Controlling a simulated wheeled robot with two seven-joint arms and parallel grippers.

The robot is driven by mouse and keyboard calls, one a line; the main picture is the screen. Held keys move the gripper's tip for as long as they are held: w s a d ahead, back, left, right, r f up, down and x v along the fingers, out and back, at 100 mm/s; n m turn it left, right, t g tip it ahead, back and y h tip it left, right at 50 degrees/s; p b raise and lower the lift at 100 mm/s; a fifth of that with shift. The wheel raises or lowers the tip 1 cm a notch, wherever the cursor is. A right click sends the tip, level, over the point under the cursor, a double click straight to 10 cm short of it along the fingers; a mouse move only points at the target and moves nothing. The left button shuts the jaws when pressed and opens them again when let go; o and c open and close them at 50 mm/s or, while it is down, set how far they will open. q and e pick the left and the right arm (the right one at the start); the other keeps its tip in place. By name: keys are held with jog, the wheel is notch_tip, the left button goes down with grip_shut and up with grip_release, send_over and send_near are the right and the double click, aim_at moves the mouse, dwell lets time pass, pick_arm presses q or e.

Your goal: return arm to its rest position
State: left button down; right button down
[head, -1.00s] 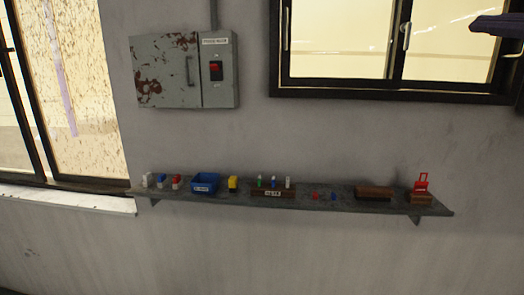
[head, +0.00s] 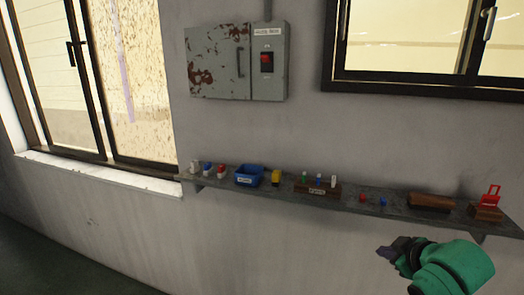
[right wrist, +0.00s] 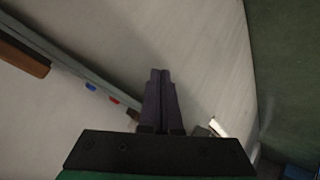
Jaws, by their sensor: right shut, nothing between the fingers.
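My right gripper (head: 386,252) is at the lower right of the head view, with dark fingers and a green wrist and forearm behind it. It is in front of the wall and below the right part of the shelf, touching nothing that I can see. In the right wrist view its two dark fingers (right wrist: 160,100) lie together, shut, with nothing between them. My left gripper is in neither view.
A grey wall shelf (head: 405,210) carries small bottles, a blue bin (head: 249,175), a yellow item (head: 276,177), wooden blocks and a red item (head: 490,195). A grey electrical box (head: 220,62) hangs above, between two windows. The wall below the shelf is bare.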

jog(key=s+a+f+m+g, duration=0.3)
jog(key=s+a+f, duration=0.1)
jog(key=s+f, duration=0.65)
jog(key=s+a+f+m+g, duration=0.2)
jog(key=s+a+f+g, duration=0.2)
jog(key=s+f, duration=1)
jog(key=f, duration=1.8)
jog(key=s+d+f+g, duration=0.2)
jog(key=s+f, duration=1.2)
jog(key=s, duration=0.2)
jog(key=shift+s+d+f, duration=0.3)
jog(key=shift+s+d, duration=0.1)
